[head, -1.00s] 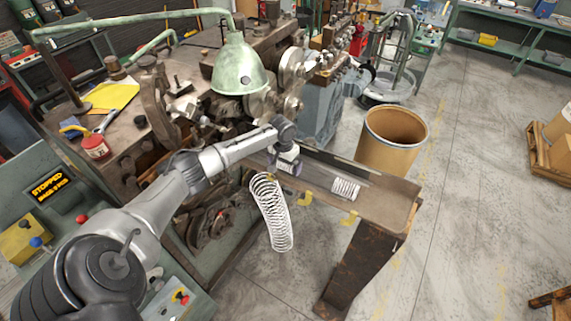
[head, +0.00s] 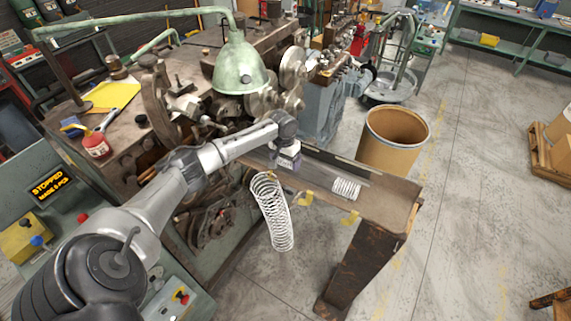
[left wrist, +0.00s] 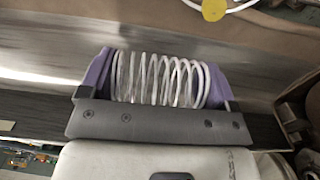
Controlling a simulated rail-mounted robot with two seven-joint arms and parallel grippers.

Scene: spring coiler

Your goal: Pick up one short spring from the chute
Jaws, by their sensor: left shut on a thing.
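My left gripper (head: 287,165) is over the upper end of the metal chute (head: 385,195). In the left wrist view its purple fingers (left wrist: 160,85) are shut on the two ends of a short white spring (left wrist: 158,80), which lies lengthwise between them. In the head view the gripper hides this spring. A second short spring (head: 346,188) lies on the chute, to the right of the gripper. A long spring (head: 272,215) hangs over the chute's near edge, below the gripper; some of its coils show in the left wrist view (left wrist: 228,6). My right gripper is not in view.
The coiling machine with its green lamp (head: 240,68) stands directly behind and left of the gripper. A brown drum (head: 393,140) stands beyond the chute. Yellow tabs (head: 350,218) stick out along the chute's near edge.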

